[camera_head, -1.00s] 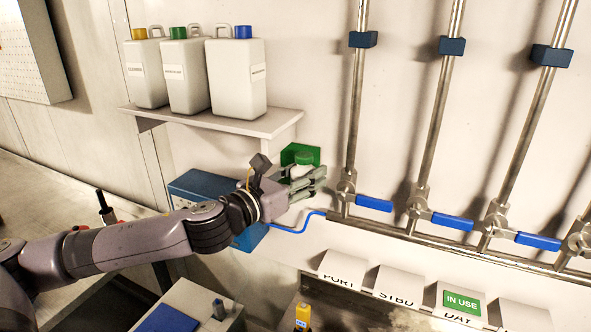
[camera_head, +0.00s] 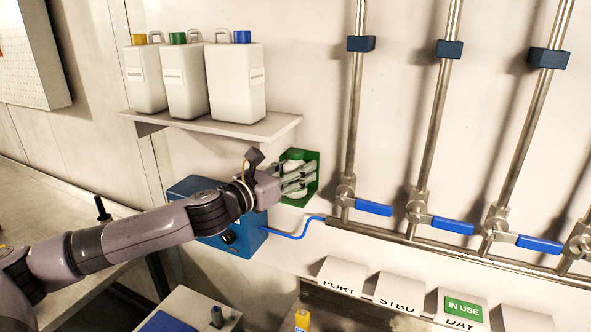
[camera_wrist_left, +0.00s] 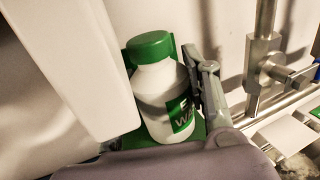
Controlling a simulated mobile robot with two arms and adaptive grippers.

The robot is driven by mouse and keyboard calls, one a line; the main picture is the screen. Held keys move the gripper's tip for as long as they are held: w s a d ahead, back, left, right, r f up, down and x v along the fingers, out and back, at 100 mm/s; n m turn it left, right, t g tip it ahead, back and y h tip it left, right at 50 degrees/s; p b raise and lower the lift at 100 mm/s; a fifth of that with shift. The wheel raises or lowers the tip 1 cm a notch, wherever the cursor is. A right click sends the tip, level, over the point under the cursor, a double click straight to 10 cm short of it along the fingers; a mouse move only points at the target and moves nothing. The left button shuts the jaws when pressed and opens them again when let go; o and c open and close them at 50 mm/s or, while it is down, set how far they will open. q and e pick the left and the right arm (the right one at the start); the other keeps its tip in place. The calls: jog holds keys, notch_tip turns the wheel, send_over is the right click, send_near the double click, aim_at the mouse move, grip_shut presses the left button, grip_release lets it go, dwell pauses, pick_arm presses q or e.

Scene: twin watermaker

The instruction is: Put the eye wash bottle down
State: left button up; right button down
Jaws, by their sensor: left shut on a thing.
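The eye wash bottle (camera_wrist_left: 160,88) is white with a green cap and a green-and-white label, and stands nearly upright in the left wrist view. My left gripper (camera_head: 298,178) is shut on it, with a grey finger along the bottle's right side in the wrist view. I cannot tell whether the bottle rests on the holder's base. My right gripper is not in view.
A shelf (camera_head: 225,126) with three white canisters is above and left of the gripper. A blue box (camera_head: 235,240) with a blue hose (camera_head: 290,236) is below. Steel pipes with blue valve handles (camera_head: 374,208) stand close on the right.

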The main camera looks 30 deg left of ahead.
pick_arm(q)
jog(key=o, duration=1.3)
jog(key=shift+r, duration=0.15)
jog(key=shift+s+a, duration=0.15)
jog(key=shift+s, duration=0.1)
jog(key=b+v, duration=0.9)
jog(key=v, duration=0.2)
jog(key=shift+s, duration=0.25)
